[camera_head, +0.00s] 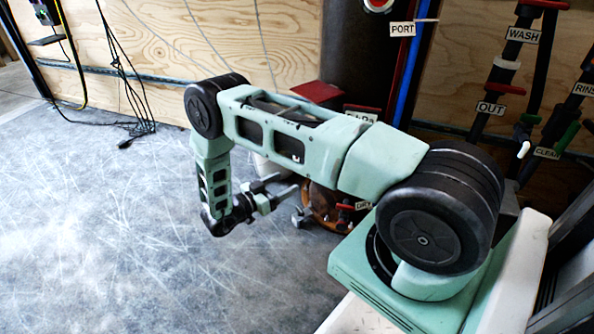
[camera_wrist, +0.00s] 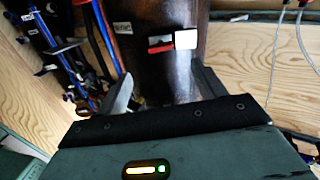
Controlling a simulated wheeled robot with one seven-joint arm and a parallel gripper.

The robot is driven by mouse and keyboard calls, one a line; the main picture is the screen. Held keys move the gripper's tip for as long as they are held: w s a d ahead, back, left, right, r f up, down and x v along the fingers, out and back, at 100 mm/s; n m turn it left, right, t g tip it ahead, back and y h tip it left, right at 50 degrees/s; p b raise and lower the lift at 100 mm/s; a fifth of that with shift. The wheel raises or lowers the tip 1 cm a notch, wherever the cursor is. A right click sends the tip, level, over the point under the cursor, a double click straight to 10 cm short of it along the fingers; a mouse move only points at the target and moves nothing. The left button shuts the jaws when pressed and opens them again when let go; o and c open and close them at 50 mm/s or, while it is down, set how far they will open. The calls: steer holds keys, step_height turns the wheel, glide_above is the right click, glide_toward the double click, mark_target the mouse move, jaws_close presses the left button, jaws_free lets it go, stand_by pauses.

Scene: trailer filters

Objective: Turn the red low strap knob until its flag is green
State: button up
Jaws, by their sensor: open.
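My gripper (camera_head: 281,188) is open and empty, low beside the dark tank (camera_head: 350,50). In the wrist view, its two fingers (camera_wrist: 163,88) stand apart with the tank (camera_wrist: 155,70) beyond them. In the head view, a small red piece (camera_head: 345,207) sits low by a label, right of my gripper. A red bar (camera_head: 364,109) is above another label, partly behind my arm. I cannot tell which red part is the low strap knob. No green flag on it is clear.
Labelled pipes and valves, with WASH (camera_head: 524,35) and OUT (camera_head: 491,108) labels, line the wall at right. A red ledge (camera_head: 318,92) juts out behind my arm. Black cables (camera_head: 125,95) hang at left. The scratched floor (camera_head: 100,230) at left is clear.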

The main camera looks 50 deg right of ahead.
steer(key=a+p, duration=0.1)
steer(key=a, duration=0.5)
steer(key=shift+w, duration=0.35)
